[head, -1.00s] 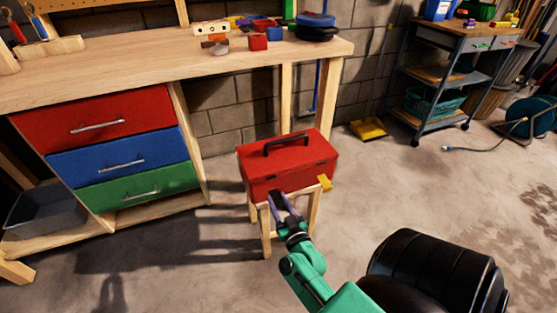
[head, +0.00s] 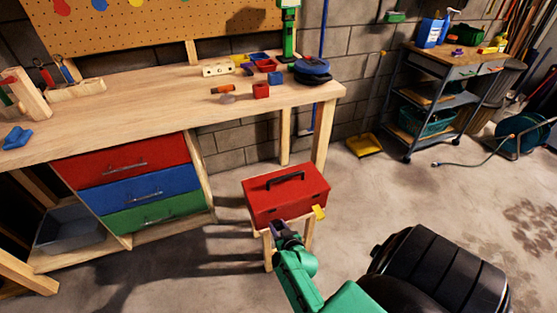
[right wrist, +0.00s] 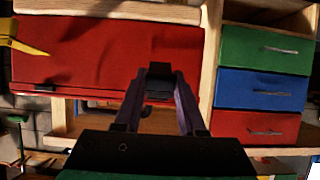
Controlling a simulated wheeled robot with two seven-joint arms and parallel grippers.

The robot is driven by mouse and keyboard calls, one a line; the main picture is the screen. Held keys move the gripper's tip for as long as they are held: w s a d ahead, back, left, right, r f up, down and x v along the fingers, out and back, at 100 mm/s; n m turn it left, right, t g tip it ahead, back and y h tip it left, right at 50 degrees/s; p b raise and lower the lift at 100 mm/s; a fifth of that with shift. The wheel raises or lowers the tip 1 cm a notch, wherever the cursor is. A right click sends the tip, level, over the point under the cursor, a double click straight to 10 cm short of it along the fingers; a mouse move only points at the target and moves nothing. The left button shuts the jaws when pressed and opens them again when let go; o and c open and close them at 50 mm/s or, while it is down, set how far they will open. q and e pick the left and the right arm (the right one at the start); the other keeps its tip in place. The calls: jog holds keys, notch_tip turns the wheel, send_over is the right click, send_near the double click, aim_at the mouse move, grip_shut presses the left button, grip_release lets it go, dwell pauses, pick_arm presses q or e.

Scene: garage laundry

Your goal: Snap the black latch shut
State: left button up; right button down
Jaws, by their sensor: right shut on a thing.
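The red toolbox (head: 285,200) with a black handle (head: 286,180) on its lid sits on a small wooden stool (head: 309,235); the lid is down. My right gripper (head: 278,228) is at the lower left of its front face. In the right wrist view, where the picture is upside down, the gripper's fingertips (right wrist: 159,88) are shut on the black latch (right wrist: 160,71), in front of the red face. Whether the latch is snapped shut I cannot tell. The yellow latch (head: 319,212) juts out at the front right, apart from the gripper. My left gripper is out of view.
The wooden workbench (head: 150,115) with red, blue and green drawers (head: 130,185) stands behind and to the left. A black rounded object (head: 440,275) fills the lower right. A grey cart (head: 440,95) stands at the back right.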

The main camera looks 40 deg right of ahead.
aim_at(275, 221)
jog(key=g+p, duration=0.1)
jog(key=p, duration=0.1)
jog(key=w+r+g+p, duration=0.1)
jog(key=p, duration=0.1)
jog(key=r+g+y+p, duration=0.1)
jog(key=p, duration=0.1)
jog(key=shift+w+d+r+g, duration=0.15)
jog(key=shift+w+r+g, duration=0.1)
jog(key=shift+w+g, duration=0.05)
jog(key=shift+w+g+y+p, duration=0.15)
jog(key=shift+g+y+p, duration=0.15)
jog(key=shift+g+p, duration=0.1)
jog(key=shift+w+d+f+g, duration=0.1)
jog(key=shift+w+d+g, duration=0.15)
jog(key=shift+g, duration=0.55)
pick_arm(q)
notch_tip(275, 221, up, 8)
jog(key=b, duration=0.1)
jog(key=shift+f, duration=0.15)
pick_arm(e)
jog(key=shift+w+d+r+g+y, duration=0.1)
jog(key=shift+w+g+y, duration=0.15)
jog(key=shift+g, duration=0.35)
jog(key=shift+w+d+r+g+y, duration=0.15)
jog(key=shift+g+y, duration=0.2)
jog(key=shift+g, duration=0.25)
pick_arm(q)
jog(key=shift+b, duration=0.3)
